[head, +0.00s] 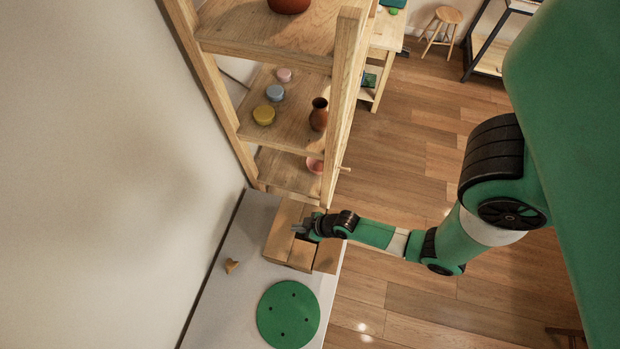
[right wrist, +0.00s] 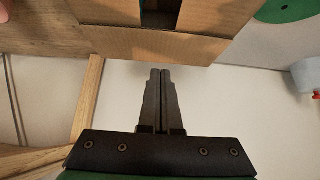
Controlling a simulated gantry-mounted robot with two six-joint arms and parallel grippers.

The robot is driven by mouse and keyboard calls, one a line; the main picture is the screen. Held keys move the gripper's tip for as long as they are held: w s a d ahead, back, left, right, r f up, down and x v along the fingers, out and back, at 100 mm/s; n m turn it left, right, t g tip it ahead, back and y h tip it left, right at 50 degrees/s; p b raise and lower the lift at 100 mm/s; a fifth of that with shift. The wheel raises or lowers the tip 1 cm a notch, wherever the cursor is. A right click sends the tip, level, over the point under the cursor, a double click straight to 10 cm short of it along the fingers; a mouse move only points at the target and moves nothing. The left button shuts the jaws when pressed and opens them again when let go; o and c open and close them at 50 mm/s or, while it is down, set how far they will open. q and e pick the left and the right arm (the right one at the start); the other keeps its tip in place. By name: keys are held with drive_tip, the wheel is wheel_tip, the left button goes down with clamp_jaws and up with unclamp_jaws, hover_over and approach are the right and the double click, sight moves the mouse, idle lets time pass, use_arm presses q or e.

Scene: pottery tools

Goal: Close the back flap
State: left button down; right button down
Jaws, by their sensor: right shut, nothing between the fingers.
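An open cardboard box (head: 280,243) stands on the pale worktop below the wooden shelf. My right gripper (head: 301,230) is over the box in the head view, its two fingers together and empty. In the right wrist view the shut fingertips (right wrist: 160,72) point at a cardboard flap (right wrist: 150,45) along the near edge of the box. I cannot tell whether they touch it. A narrow dark gap into the box shows beyond this flap, between other flaps. My arm hides part of the box in the head view. My left gripper is not in view.
A wooden shelf (head: 343,90) with small pots rises close behind the box. A green disc with holes (head: 288,314) and a small brown piece (head: 232,266) lie on the worktop (head: 222,310). A pale wall is at the left. Open floor is at the right.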

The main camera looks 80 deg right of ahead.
drive_tip(key=s+v, duration=0.1)
drive_tip(key=v, duration=0.8)
drive_tip(key=shift+s+f, duration=0.15)
drive_tip(key=shift+s, duration=0.05)
drive_tip(key=shift+a, duration=0.2)
